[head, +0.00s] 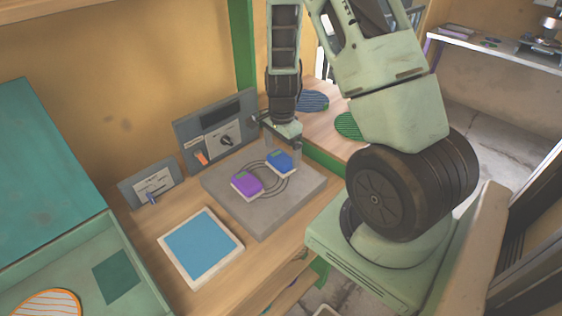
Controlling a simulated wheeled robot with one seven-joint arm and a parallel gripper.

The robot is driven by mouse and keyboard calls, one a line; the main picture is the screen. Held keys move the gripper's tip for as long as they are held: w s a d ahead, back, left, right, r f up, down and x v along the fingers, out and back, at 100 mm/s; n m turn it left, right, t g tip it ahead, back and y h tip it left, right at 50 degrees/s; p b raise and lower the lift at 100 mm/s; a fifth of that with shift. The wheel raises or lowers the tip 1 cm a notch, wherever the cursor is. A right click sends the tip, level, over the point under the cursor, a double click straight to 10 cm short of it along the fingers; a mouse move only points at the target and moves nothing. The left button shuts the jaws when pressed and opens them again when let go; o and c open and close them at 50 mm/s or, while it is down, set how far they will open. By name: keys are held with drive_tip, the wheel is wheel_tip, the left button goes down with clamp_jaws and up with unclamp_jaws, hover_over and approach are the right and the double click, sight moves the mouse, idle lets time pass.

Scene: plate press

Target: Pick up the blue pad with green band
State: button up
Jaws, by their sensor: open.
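The blue pad with a green band (280,164) lies on the grey press plate (262,222), toward its back right, with its band on the upper left part. A purple pad with a green band (246,185) lies on the same plate to its left and nearer. My gripper (281,142) is open and points down, just above and behind the blue pad in the head view. One finger shows near the pad's right side. I cannot tell its exact height, and I see no pad between the fingers.
Grey control panels (218,133) stand behind and left of the plate. A white tray with a blue surface (201,246) lies in front on the wooden bench. A green bin (92,262) is at the left. Striped blue (313,101) and green (349,125) discs lie beyond the plate.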

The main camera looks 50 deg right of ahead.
sight(281, 158)
drive_tip(key=shift+w+a+f+p, duration=0.1)
drive_tip(key=shift+f+p, duration=0.25)
drive_tip(key=shift+f, duration=1.55)
drive_tip(key=c, duration=1)
drive_tip(key=shift+r, duration=0.1)
wheel_tip(281, 158, up, 10)
drive_tip(key=shift+f+b, duration=0.1)
drive_tip(key=shift+b, duration=0.45)
drive_tip(key=shift+o, duration=0.4)
